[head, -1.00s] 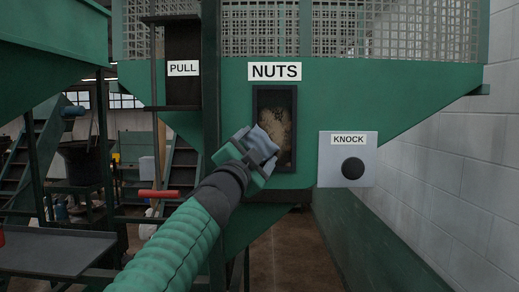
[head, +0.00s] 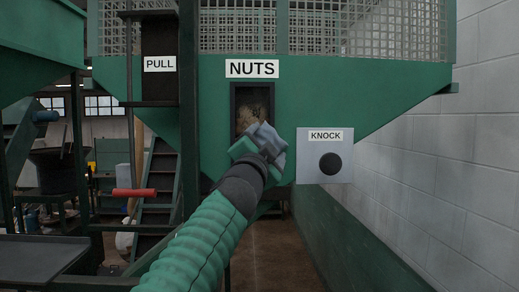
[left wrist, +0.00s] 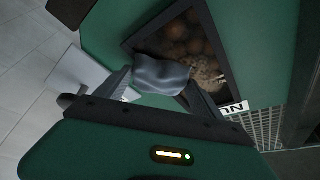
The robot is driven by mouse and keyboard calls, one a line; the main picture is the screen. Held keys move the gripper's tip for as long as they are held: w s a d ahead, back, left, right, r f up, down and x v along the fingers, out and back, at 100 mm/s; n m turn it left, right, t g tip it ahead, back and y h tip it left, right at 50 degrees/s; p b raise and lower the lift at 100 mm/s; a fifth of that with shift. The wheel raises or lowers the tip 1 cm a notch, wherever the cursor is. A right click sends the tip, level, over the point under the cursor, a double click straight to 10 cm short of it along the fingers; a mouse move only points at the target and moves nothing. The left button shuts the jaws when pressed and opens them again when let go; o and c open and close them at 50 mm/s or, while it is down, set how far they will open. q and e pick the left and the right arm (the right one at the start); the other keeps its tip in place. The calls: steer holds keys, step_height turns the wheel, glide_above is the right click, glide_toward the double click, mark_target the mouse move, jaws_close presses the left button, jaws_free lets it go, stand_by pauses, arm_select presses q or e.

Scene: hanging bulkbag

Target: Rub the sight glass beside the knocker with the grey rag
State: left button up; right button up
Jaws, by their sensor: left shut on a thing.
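The sight glass (head: 251,105) is a dark-framed upright window under the NUTS label on the green hopper. Its upper part looks dusty tan; my gripper hides its lower part. In the left wrist view the sight glass (left wrist: 195,50) shows round brown nuts behind it and a pale smear. My left gripper (head: 262,146) is shut on the grey rag (head: 268,138), in front of the window's lower part. The rag (left wrist: 162,74) is bunched between the fingers in the wrist view; I cannot tell whether it touches the glass. The knocker (head: 330,164) is a black round knob on a pale plate, right of the window. My right gripper is not in view.
A red handle (head: 134,192) sticks out at the left below the PULL label (head: 160,64). A dark tray (head: 40,258) stands at the lower left. A pale block wall (head: 470,150) closes the right side.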

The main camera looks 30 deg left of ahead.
mark_target(268, 126)
arm_select(q)
steer(key=shift+r+p, duration=1.15)
steer(key=s+a+p, duration=0.1)
steer(key=a, duration=0.1)
steer(key=s+a+p, duration=0.2)
steer(key=a, duration=0.1)
steer(key=shift+s+a+r+p, duration=0.15)
steer(key=shift+a+p, duration=0.15)
steer(key=shift+s+a, duration=0.25)
steer(key=shift+a, duration=0.1)
steer(key=shift+s+a+r+p, duration=0.1)
steer(key=shift+a+r+p, duration=0.05)
steer(key=shift+r+p, duration=0.75)
steer(key=shift+d+b, duration=0.3)
steer(key=shift+b, duration=0.1)
steer(key=shift+w+d+f+b, duration=0.15)
steer(key=shift+w+d+b, duration=0.25)
steer(key=shift+w+d, duration=0.65)
steer(key=shift+d, duration=0.35)
steer(key=shift+w+d+b, duration=0.35)
steer(key=shift+d+b, duration=0.05)
steer(key=shift+d, duration=0.15)
steer(key=shift+w+d+b, duration=0.35)
steer(key=shift+d+b, duration=0.05)
steer(key=shift+d, duration=0.15)
steer(key=shift+w+d, duration=0.35)
steer(key=shift+d, duration=0.25)
